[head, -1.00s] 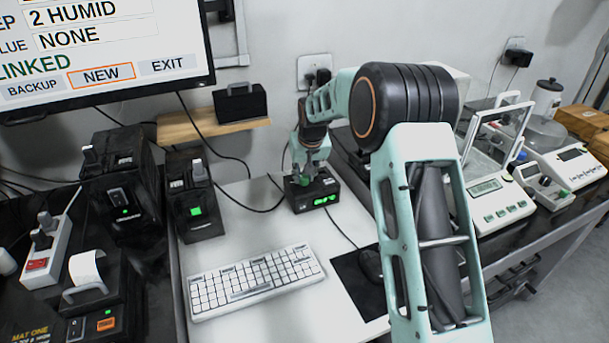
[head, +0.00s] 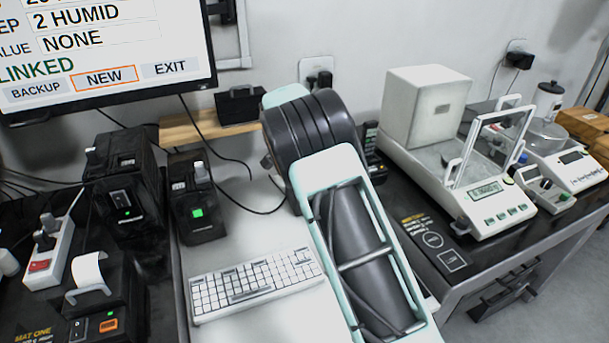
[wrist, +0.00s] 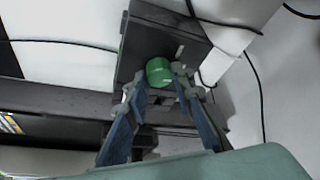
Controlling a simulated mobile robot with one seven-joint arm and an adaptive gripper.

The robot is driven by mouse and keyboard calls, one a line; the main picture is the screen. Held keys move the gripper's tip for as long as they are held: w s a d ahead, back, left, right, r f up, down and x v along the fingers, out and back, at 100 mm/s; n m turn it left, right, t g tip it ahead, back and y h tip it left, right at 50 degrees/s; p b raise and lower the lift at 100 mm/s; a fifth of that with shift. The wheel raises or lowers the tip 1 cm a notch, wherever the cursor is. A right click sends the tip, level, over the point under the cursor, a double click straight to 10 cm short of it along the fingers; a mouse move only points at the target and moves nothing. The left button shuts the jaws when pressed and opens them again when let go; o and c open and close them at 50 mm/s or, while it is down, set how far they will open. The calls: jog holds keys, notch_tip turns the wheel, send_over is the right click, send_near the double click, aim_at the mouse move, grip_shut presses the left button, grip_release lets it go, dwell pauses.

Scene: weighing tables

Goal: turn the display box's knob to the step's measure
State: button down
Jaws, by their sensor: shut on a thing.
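The display box (wrist: 165,32) shows in the wrist view as a dark box with a green knob (wrist: 158,70) on its face. My gripper (wrist: 154,82) has its fingers at the knob and is shut on it. The box's readout cannot be read in the wrist view. In the head view my own arm hides the display box, the knob and my gripper. The monitor (head: 105,45) in the head view shows "2 HUMID", a value of "NONE" and "LINKED", with NEW outlined in orange.
A white keyboard (head: 255,282) lies on the white mat, left of my arm. A black box with a green light (head: 195,205) stands behind the keyboard. A balance (head: 490,205) and a pale box (head: 425,105) are at right. A dark cable (wrist: 262,95) runs beside the display box.

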jog(key=shift+m, duration=0.7)
jog(key=c, duration=1.7)
grip_release()
jog(key=shift+o, duration=0.2)
jog(key=shift+r, duration=0.15)
jog(key=v, duration=1.1)
jog(key=shift+a+r, duration=0.35)
jog(key=shift+r, duration=0.05)
jog(key=shift+w, duration=0.1)
